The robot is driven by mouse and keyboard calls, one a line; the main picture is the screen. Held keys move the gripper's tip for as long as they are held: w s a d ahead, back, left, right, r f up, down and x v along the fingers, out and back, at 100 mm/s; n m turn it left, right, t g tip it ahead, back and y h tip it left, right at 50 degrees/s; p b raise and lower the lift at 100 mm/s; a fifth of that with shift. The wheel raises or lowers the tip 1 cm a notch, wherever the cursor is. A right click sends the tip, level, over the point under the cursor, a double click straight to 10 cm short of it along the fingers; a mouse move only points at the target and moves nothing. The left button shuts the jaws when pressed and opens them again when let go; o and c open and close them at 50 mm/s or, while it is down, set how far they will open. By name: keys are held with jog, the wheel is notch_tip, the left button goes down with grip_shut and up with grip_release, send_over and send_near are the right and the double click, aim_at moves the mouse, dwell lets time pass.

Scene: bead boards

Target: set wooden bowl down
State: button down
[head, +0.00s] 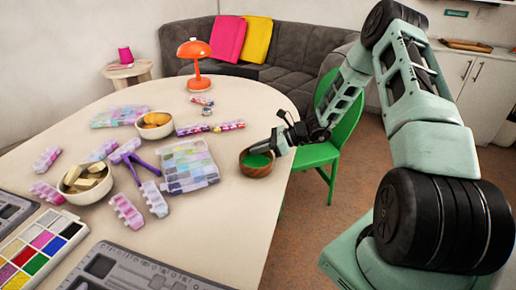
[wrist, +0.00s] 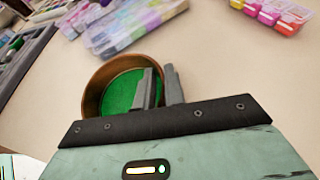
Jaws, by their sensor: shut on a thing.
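The wooden bowl (head: 257,171), brown with a green inside, is at the right side of the round table (head: 232,235), near its edge. It looks upright or nearly so; I cannot tell whether its base touches the table top. It also shows in the wrist view (wrist: 94,88), tilted in the picture. My gripper (head: 263,151) reaches in from the right and is shut on the bowl's rim. In the wrist view my gripper (wrist: 160,84) has one finger inside the bowl and one outside, with the wall between them. The fingers hide part of the right wall.
A clear bead box (head: 188,165) stands left of the bowl. Two pale bowls (head: 155,124) (head: 86,184), an orange lamp (head: 195,60) and several bead strips are farther off. A green chair (head: 330,140) stands beyond the right edge. Table in front of the bowl is clear.

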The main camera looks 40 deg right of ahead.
jog(key=c, duration=1.5)
grip_release()
jog(key=shift+r, duration=0.1)
